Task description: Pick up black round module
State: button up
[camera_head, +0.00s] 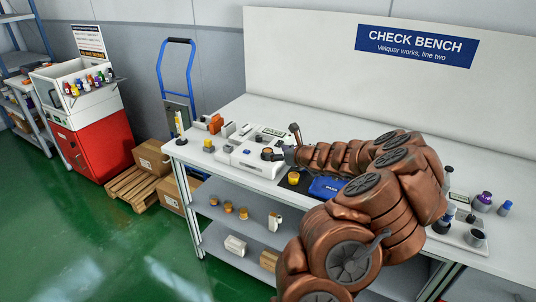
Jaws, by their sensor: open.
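A small dark round piece (267,153), which looks like the black round module, sits on a white device (245,158) on the bench. My gripper (282,154) is at the end of my brown arm, just right of this piece and close to it. The gripper is small in view and looks open, with nothing seen in it. Whether it touches the piece cannot be told. Other small dark round parts (471,217) stand on a white plate at the right of the bench.
Small orange, white and grey items (215,124) crowd the bench's left end. The white back panel (310,60) rises behind. A shelf below holds several parts.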

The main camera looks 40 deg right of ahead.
aim_at(265, 150)
jog(key=shift+p+x, duration=0.75)
jog(key=shift+x, duration=1.95)
jog(key=shift+d, duration=0.1)
jog(key=c, duration=1.2)
jog(key=shift+r, duration=0.1)
jog(key=shift+c, duration=0.2)
